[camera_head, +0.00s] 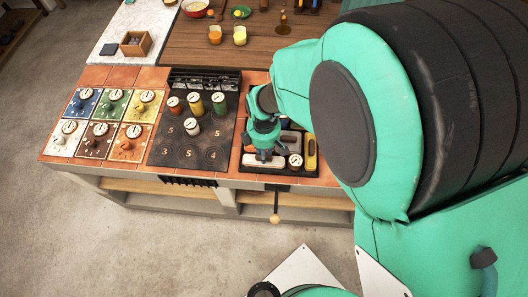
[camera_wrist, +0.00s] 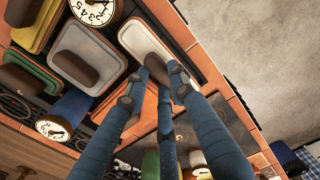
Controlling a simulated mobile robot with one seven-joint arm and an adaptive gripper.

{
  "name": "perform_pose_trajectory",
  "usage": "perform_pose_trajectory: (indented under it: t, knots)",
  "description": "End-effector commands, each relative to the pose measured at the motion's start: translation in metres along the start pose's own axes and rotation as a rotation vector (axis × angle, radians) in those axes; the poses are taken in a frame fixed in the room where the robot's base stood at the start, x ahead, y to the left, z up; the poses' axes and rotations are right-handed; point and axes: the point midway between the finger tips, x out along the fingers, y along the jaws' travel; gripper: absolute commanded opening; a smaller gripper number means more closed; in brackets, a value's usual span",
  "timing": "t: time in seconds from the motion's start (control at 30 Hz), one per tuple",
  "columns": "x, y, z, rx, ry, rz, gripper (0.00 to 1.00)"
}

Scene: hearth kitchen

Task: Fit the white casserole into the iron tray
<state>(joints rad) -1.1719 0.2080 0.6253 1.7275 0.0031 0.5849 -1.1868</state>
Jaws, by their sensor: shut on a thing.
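The white casserole (camera_wrist: 140,38) is a pale oblong dish with a dark knob on top. My gripper (camera_wrist: 158,80) is shut on that knob in the wrist view. In the head view my gripper (camera_head: 264,150) points down at the front left of the iron tray (camera_head: 285,173), with the white casserole (camera_head: 262,162) under its fingers. The casserole lies along the tray's edge, beside the other dishes. I cannot tell whether it rests on the tray floor or hangs slightly above it.
The tray also holds a larger pale dish (camera_wrist: 84,58), a yellow dish (camera_head: 311,152) and round dial-topped pots (camera_head: 295,160). The dark cooktop (camera_head: 180,153) with several canisters is to the left. Coloured dial panels (camera_head: 128,143) stand farther left.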

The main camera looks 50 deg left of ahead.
Motion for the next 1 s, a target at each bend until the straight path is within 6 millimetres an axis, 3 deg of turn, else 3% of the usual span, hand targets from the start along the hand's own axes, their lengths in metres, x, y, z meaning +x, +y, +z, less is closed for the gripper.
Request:
perform_pose_trajectory:
  t: [0.13,0.17,0.23,0.67,1.0]
  knots:
    - [0.003,0.0,0.0,0.0,0.0,0.0,0.0]
    - [0.003,0.0,0.0,0.0,0.0,0.0,0.28]
    - [0.003,0.0,0.0,0.0,0.0,0.0,0.41]
    - [-0.001,0.0,0.0,0.0,0.0,0.0,0.42]
    - [-0.036,0.001,0.0,0.0,0.001,0.003,0.42]
